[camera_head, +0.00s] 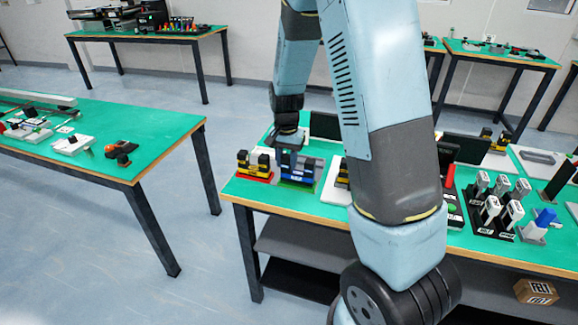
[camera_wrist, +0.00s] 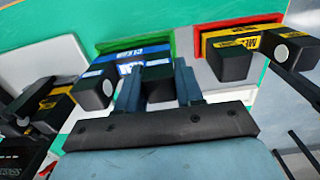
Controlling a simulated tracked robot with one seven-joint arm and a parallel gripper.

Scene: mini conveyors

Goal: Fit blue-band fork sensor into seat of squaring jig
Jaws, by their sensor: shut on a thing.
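The blue-band fork sensor (camera_wrist: 128,56) has a blue lettered band and dark prongs facing the wrist camera. My gripper (camera_wrist: 158,82) is shut on its dark middle part, one finger on each side. In the head view the blue-band sensor (camera_head: 302,168) is below my gripper (camera_head: 287,141), over a green-edged holder. In the wrist view a green rim (camera_wrist: 137,41) shows just behind the blue band. I cannot tell whether the sensor is fully down or slightly above. No label marks which holder is the squaring jig, and its seat is hidden under the sensor.
Close by on the right in the wrist view, a yellow-band sensor (camera_wrist: 236,42) sits in a red-rimmed holder (camera_wrist: 203,28). On the left, another yellow-band sensor (camera_wrist: 50,104) stands by a white plate (camera_wrist: 42,62). My arm hides part of the bench; a sensor rack (camera_head: 497,203) stands right.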

